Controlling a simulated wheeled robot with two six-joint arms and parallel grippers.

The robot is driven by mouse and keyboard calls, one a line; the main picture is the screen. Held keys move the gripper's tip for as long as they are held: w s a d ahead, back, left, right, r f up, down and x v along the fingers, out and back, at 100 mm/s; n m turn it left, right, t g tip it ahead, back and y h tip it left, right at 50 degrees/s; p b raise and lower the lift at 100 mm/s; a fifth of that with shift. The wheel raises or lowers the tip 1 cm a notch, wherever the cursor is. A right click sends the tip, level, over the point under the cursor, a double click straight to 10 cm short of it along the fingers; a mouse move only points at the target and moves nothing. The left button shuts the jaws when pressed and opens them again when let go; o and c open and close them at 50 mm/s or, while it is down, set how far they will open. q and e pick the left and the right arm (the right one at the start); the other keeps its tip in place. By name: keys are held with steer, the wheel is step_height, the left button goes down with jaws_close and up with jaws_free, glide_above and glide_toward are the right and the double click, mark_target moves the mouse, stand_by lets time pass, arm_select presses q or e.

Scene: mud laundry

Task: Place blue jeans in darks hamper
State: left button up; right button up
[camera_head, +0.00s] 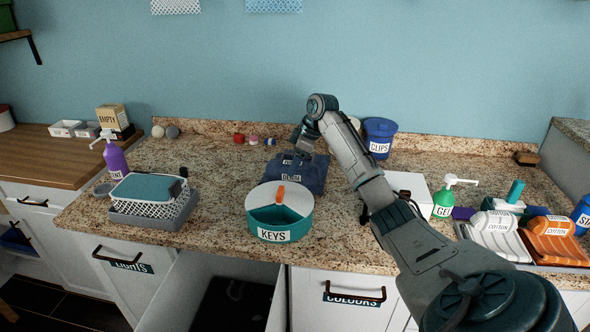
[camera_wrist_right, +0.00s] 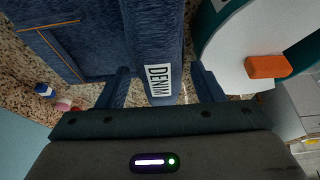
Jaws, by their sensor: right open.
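The folded blue jeans (camera_head: 312,178) with a DENIM label lie on the granite counter behind the round keys box. They also show in the wrist view (camera_wrist_right: 100,45). My right gripper (camera_head: 292,157) is open at the jeans, pointing down. In the wrist view its two fingers (camera_wrist_right: 163,88) stand either side of a jeans fold with the DENIM label. I cannot tell whether they touch the cloth. An open drawer (camera_head: 190,285) between the LIGHTS and COLOURS fronts shows a dark inside; its own label is not visible. My left gripper is out of view.
The white and teal KEYS box (camera_head: 281,230) stands close in front of the jeans, beside the right finger in the wrist view. A wire basket (camera_head: 150,198) is left, a blue CLIPS tub (camera_head: 379,140) behind, a green bottle (camera_head: 443,203) right. Counter between basket and jeans is clear.

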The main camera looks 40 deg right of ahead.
steer(key=shift+x, duration=1.2)
steer(key=shift+r, duration=0.1)
steer(key=shift+f+p, duration=0.25)
steer(key=shift+p, duration=0.15)
jaws_close()
